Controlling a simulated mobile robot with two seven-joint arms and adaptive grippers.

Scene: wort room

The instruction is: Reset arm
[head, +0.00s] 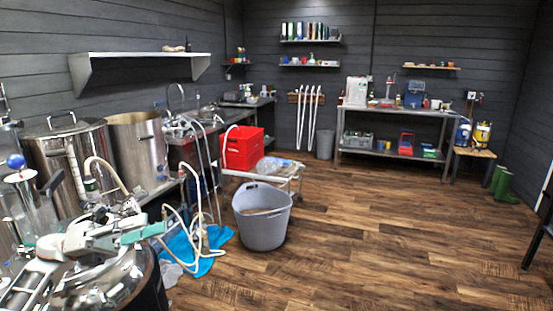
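My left arm comes in from the lower left, pale with teal bands. My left gripper (128,210) is above a shiny steel vessel (105,285) at the lower left. The gripper blends with the shiny metal behind it, so I cannot tell whether its fingers are open or shut. No held object can be made out. My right gripper is not in view.
Steel pots (137,145) stand close by on the left. A grey tub (262,228) stands on the floor beside a blue cloth (205,252) and hoses. A red crate (243,148) sits on a low cart. The wooden floor (390,235) is clear at centre and right.

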